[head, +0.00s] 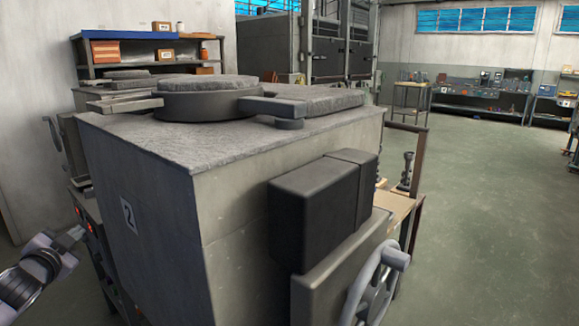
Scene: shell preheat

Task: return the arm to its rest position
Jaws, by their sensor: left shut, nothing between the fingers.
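My left arm comes in at the lower left of the head view. My left gripper (76,235) is shut and empty. It is left of the large grey furnace (150,240) marked "2", near the red-lit panel (86,226) on its left side. I cannot tell how far it is from that panel. My right gripper is out of view.
The furnace has a round lid (210,102) on top, a black box (318,208) on its near side and a handwheel (375,285) at lower right. A shelf (150,45) stands behind. Open floor (480,220) lies to the right, with workbenches (465,95) beyond.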

